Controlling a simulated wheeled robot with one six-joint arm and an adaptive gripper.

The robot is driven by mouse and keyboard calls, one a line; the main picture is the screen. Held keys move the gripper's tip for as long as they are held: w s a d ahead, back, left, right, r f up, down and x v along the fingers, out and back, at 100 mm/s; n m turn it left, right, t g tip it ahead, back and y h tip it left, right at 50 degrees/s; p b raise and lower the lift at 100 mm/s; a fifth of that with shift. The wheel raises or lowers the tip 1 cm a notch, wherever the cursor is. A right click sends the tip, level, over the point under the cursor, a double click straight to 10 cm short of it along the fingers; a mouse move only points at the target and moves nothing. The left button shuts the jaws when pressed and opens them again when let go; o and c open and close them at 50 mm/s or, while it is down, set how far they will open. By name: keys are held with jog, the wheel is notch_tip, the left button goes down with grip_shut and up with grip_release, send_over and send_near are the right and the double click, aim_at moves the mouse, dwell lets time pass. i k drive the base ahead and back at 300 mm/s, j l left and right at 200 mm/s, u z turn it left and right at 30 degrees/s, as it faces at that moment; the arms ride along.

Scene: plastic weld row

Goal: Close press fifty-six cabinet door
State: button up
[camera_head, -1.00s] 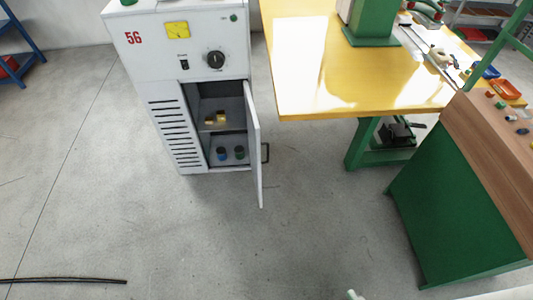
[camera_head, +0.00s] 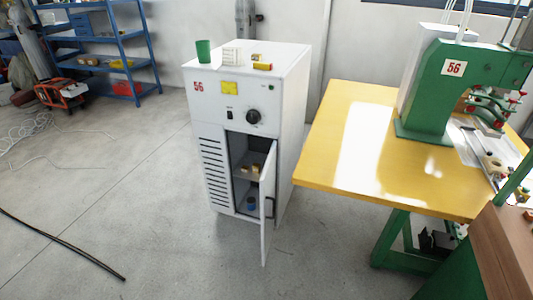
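The white press cabinet (camera_head: 250,125) stands on the floor near the middle of the view, with a red 56, a yellow gauge and a black knob on its front. Its door (camera_head: 267,203) is hinged on the right side and stands open, swung out towards me. A dark handle (camera_head: 271,207) shows on the door's right face. Inside the opening are a shelf (camera_head: 246,170) with small brownish blocks (camera_head: 257,169) and a blue item (camera_head: 251,198) below. My gripper is not in view.
A yellow-topped table (camera_head: 330,160) with a green press (camera_head: 428,90) marked 56 stands right of the cabinet. A wood-topped green console (camera_head: 490,250) is at lower right. A black cable (camera_head: 65,246) lies on the left floor. Blue shelving (camera_head: 100,45) stands behind. Floor before the cabinet is clear.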

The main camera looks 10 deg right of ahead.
aim_at(268, 179)
jog(key=i+j+z, duration=0.2)
jog(key=i+j, duration=0.15)
jog(key=j, duration=0.25)
jog(key=i+j+z, duration=0.1)
jog(key=j, duration=0.25)
jog(key=i+j+z, duration=0.1)
jog(key=i+j, duration=0.1)
jog(key=j, duration=0.1)
